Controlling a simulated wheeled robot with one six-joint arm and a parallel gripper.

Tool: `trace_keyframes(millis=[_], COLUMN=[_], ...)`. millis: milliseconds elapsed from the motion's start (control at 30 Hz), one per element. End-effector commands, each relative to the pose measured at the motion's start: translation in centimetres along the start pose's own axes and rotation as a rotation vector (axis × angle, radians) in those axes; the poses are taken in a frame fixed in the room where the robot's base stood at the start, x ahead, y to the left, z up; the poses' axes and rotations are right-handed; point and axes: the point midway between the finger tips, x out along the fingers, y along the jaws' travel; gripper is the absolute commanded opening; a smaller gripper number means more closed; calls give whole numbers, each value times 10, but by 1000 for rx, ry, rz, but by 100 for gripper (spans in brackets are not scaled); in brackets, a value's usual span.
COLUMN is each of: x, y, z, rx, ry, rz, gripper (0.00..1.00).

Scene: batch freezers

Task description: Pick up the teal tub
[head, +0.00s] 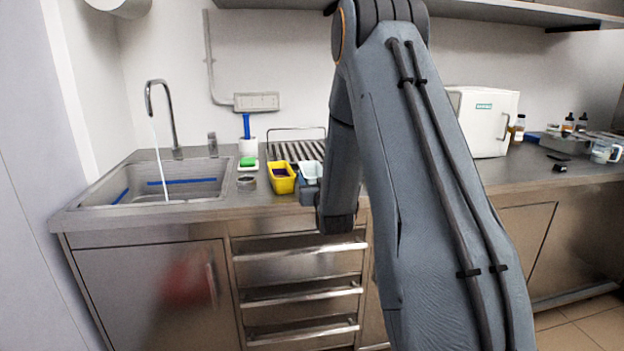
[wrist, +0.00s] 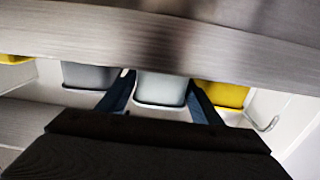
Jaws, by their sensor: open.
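The teal tub, a pale blue-green tub (head: 313,170), stands near the front of the counter in the head view, just right of a yellow tub (head: 282,178). My arm and gripper partly cover it there. In the wrist view the same pale tub (wrist: 160,89) is at the middle, its pale rim toward the bottom of the picture. My gripper (wrist: 163,92) is open, with one dark blue finger on each side of the tub. I cannot tell whether the fingers touch it. The tub's inside is not visible in the wrist view.
In the wrist view, a grey tub (wrist: 88,76) and the yellow tub (wrist: 223,95) stand close on either side. Another yellow tub (wrist: 15,75) is at the left edge. The sink (head: 160,182) is left on the counter; a white box-shaped appliance (head: 485,122) is right.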

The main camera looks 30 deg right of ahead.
Motion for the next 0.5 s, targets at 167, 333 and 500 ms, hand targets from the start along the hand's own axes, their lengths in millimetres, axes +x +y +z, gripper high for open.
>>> trace_keyframes(millis=[167,333,500], x=[28,44,46], y=[-2,-2,-2], z=[0,0,0], rx=[0,0,0], ry=[0,-1,0], rz=[-2,-2,-2], gripper=[59,59,59])
